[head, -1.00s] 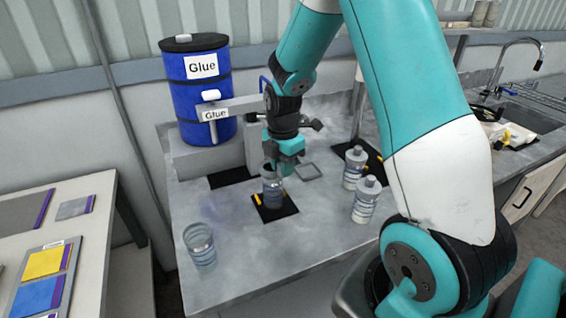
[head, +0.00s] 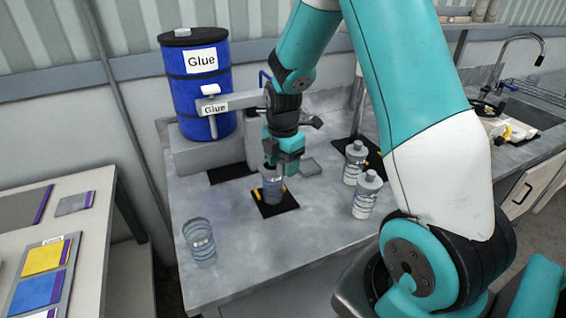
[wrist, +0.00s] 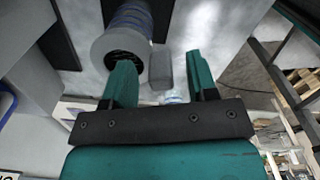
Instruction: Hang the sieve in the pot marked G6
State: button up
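A bluish pot (head: 271,189) stands upright on a black pad with yellow marks on the worktop. In the wrist view its banded side (wrist: 131,20) shows, with a thick grey rim (wrist: 101,46) around a dark mesh-like opening; I cannot tell whether this is the sieve seated in the pot. No G6 mark can be read. My gripper (head: 283,164) is just above and beside the pot in the head view. In the wrist view my gripper (wrist: 163,78) has its fingers wide apart, the left one overlapping the rim; contact cannot be told. Nothing is clearly held.
A clear ringed vessel (head: 200,243) stands at the front left. Two white-labelled bottles (head: 366,196) stand to the right. A small grey block (head: 311,166) lies behind the pot. A blue glue drum (head: 198,85) and its dispenser (head: 211,104) stand behind left. The worktop's middle front is clear.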

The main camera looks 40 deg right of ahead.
notch_tip(320, 180, up, 17)
jog(key=b, duration=0.2)
jog(key=shift+r, duration=0.2)
dwell(0.5)
